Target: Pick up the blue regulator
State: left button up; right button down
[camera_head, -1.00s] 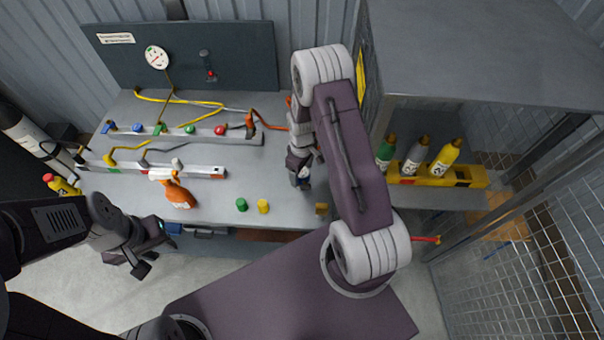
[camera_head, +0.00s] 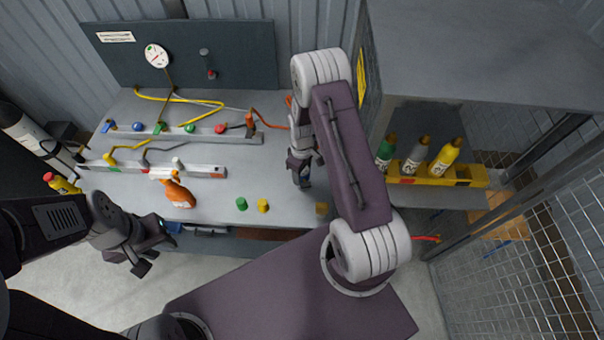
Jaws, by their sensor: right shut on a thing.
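My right gripper (camera_head: 300,164) hangs over the right part of the grey bench, partly hidden by my own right arm. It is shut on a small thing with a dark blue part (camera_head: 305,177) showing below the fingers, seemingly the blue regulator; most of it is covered. I cannot tell whether it touches the bench. A blue fitting (camera_head: 108,128) and a round blue piece (camera_head: 138,126) also sit on the back rail, at its left end. My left gripper (camera_head: 158,249) is open and empty in front of the bench's front edge, at the left.
An orange spray bottle (camera_head: 179,195), a green cylinder (camera_head: 242,204) and a yellow cylinder (camera_head: 263,206) stand near the bench's front. A small tan block (camera_head: 321,208) is beside my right arm. A yellow rack (camera_head: 455,178) holds bottles at right, under a grey cabinet top (camera_head: 470,50).

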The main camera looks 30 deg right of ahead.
aim_at(305, 171)
jog(key=r, duration=0.2)
jog(key=s+r+b, duration=0.1)
jog(key=r, duration=0.1)
jog(key=shift+d, duration=0.25)
jog(key=s+d+r+b, duration=0.1)
jog(key=s+d+r, duration=0.3)
jog(key=s, duration=0.5)
notch_tip(305, 171, up, 2)
jog(key=shift+s+r, duration=0.15)
jog(key=shift+s, duration=0.2)
